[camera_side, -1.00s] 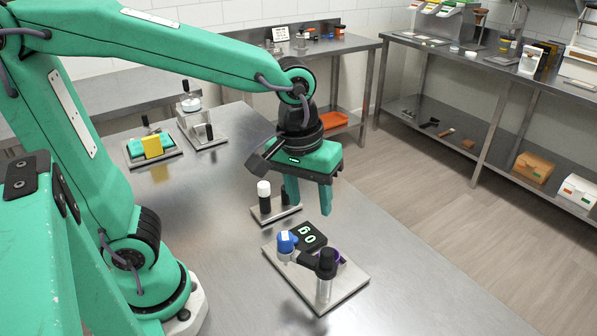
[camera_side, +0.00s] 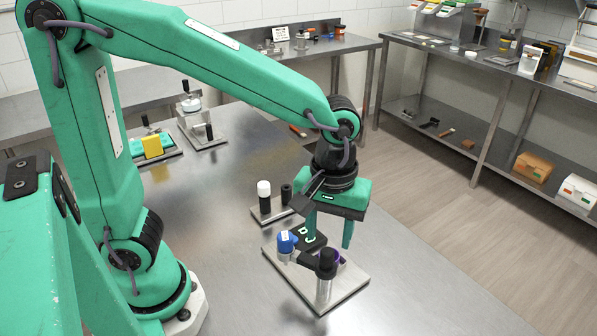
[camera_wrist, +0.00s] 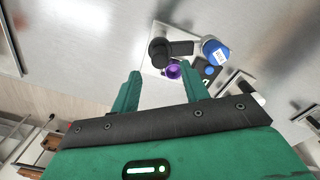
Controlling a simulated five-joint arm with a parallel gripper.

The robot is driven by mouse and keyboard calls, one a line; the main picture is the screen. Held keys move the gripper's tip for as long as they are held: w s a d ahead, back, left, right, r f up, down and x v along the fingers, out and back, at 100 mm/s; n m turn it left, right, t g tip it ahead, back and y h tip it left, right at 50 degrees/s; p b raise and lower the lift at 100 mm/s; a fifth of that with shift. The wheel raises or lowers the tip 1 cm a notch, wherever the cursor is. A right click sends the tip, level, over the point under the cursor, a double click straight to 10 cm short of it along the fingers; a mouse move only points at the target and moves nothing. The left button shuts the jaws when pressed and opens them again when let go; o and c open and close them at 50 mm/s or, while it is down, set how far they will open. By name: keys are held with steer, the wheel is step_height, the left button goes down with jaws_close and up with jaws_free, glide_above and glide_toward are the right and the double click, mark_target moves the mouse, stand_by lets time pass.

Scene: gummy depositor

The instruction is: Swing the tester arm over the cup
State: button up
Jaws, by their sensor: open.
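The tester stands on a metal plate (camera_side: 345,292). Its black tester arm (camera_side: 306,258) runs from a black knob (camera_side: 327,258) on a silver post to a blue-topped head (camera_side: 286,241) at the left. The purple cup (camera_side: 338,256) sits partly hidden behind the knob, and the head is off to one side of it. The wrist view also shows the cup (camera_wrist: 172,70), arm (camera_wrist: 182,47) and blue head (camera_wrist: 214,50). My gripper (camera_side: 328,238) is open and empty, pointing down, above the tester's far side. The dark display (camera_side: 308,238) is partly behind a finger.
A small plate with a white-capped black handle (camera_side: 264,192) and a dark post (camera_side: 286,194) stands just behind the tester. A yellow and green fixture (camera_side: 152,146) and another device (camera_side: 196,122) are farther back. The table in front is clear.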

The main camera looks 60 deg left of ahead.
mark_target(328, 251)
steer(key=shift+f, duration=2.75)
jaws_close()
